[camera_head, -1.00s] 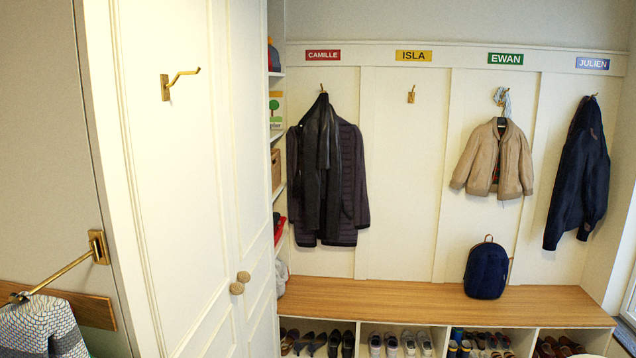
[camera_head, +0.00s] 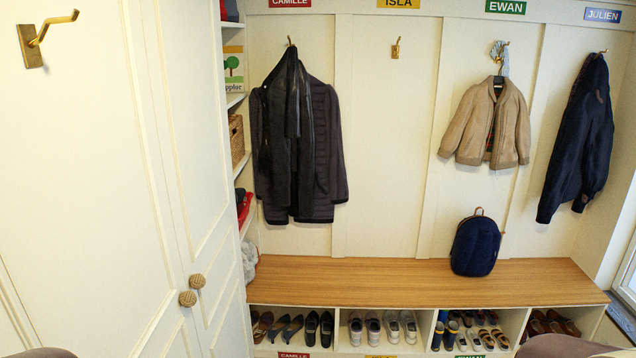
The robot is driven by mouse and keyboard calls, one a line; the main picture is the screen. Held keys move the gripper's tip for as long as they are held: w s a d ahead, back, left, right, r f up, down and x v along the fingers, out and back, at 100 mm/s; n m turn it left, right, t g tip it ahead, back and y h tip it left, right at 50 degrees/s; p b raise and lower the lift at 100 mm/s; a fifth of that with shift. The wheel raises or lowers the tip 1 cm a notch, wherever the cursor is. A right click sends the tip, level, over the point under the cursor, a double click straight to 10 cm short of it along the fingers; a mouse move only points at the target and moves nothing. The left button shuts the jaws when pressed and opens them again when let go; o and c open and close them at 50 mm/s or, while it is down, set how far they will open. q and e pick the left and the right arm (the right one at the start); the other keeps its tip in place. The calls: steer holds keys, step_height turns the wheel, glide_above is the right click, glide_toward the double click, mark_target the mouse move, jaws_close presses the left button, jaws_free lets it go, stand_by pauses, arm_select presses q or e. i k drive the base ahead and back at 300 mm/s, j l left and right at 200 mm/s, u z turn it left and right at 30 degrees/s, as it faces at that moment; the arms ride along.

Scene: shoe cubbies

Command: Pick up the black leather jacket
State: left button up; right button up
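A black garment (camera_head: 289,145), which looks like the leather jacket, hangs from a brass hook under the red CAMILLE sign (camera_head: 290,3). It hangs long and narrow, in front of a dark quilted coat (camera_head: 327,150) on the same hook. The coat shows mostly on the right side, and the two overlap so that their border is hard to tell. Neither gripper is in view. Only small rounded dark parts, probably of my arms, show at the bottom left and bottom right edges.
A wooden bench (camera_head: 400,282) runs below the hooks, with shoe cubbies beneath. A navy backpack (camera_head: 475,246) stands on it. A tan jacket (camera_head: 488,125) and a navy jacket (camera_head: 582,140) hang to the right. The ISLA hook (camera_head: 396,48) is empty. A white cabinet (camera_head: 95,200) fills the left.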

mark_target(288, 152)
steer(key=i+l, duration=0.1)
steer(key=i, duration=0.4)
steer(key=i+l+u, duration=0.15)
steer(key=i, duration=0.3)
steer(key=i+l, duration=0.1)
steer(key=i, duration=0.4)
steer(key=i+l+u, duration=0.1)
steer(key=i, duration=0.4)
